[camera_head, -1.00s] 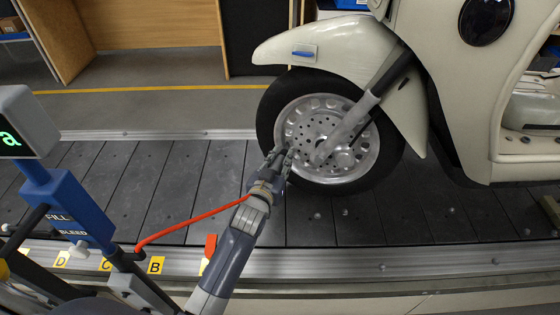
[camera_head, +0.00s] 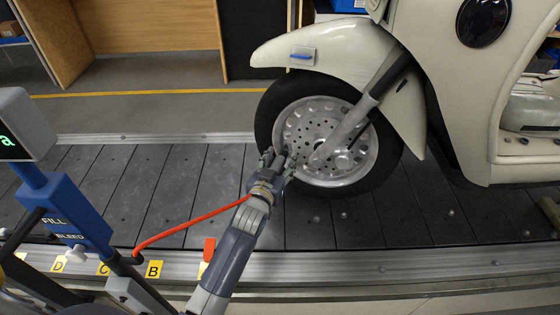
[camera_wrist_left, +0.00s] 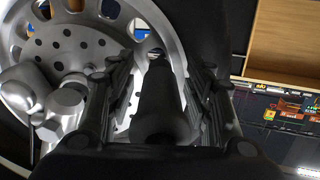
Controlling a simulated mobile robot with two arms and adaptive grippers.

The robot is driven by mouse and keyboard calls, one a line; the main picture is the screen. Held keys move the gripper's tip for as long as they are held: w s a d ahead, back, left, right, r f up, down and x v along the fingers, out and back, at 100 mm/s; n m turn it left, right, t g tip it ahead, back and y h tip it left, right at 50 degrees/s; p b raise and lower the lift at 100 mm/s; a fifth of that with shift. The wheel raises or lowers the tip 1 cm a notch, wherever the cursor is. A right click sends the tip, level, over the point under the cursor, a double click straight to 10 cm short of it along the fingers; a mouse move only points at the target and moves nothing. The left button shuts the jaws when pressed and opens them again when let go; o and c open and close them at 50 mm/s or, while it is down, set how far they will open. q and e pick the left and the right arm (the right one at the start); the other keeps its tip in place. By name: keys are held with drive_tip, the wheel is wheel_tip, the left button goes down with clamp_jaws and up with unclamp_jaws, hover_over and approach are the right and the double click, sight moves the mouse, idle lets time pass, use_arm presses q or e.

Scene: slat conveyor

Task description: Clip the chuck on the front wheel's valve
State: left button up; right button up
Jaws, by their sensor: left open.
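The front wheel (camera_head: 326,140) of the cream scooter has a black tyre and a silver rim with holes. My left gripper (camera_head: 276,158) is at the left edge of this wheel, in front of the tyre and rim. In the left wrist view its two fingers are apart (camera_wrist_left: 158,72). A dark cylinder, which looks like the chuck (camera_wrist_left: 160,108), lies between them and points toward the rim (camera_wrist_left: 172,28). A red hose (camera_head: 190,222) runs from the blue post to the gripper. The valve cannot be made out; the chuck's front end covers that area.
The blue post (camera_head: 76,212) with FILL and BLEED labels and a display stands at the left. The scooter's fork (camera_head: 365,108) crosses the wheel. Dark conveyor slats (camera_head: 160,185) are clear left of the wheel. Yellow letter labels (camera_head: 153,269) line the near rail.

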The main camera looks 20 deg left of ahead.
use_arm(q)
drive_tip(key=s+r, duration=0.2)
drive_tip(key=s, duration=1)
drive_tip(key=shift+a, duration=0.15)
drive_tip(key=shift+f, duration=0.1)
